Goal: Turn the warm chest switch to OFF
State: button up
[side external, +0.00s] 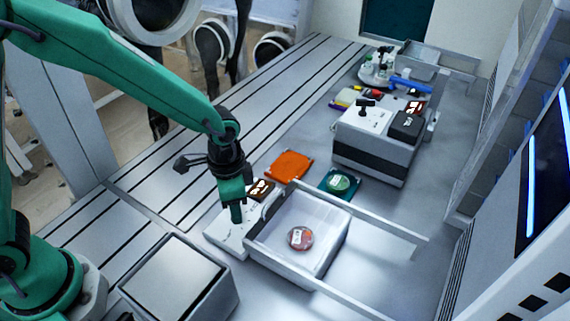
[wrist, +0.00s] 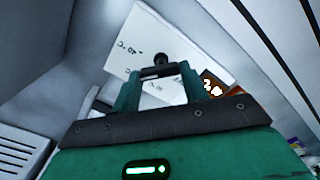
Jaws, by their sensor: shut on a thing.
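My gripper (side external: 237,213) points down at the white control panel (side external: 222,238) beside the near open chest (side external: 272,250). In the wrist view my gripper (wrist: 158,78) has its green fingers around a small dark switch knob (wrist: 161,58) and is shut on it. The knob is hidden behind the fingers in the side view. The panel (wrist: 140,35) carries small upside-down temperature lettering that I cannot read surely.
A round dish (side external: 300,238) lies inside the near chest. An orange mat (side external: 288,165) and a teal mat with a green dish (side external: 339,183) lie behind it. A metal box (side external: 178,283) stands at the front. The slotted bench at left is mostly clear.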

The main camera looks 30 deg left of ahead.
jog(key=shift+n, duration=0.5)
jog(key=o, duration=1)
jog(key=shift+r, duration=3.95)
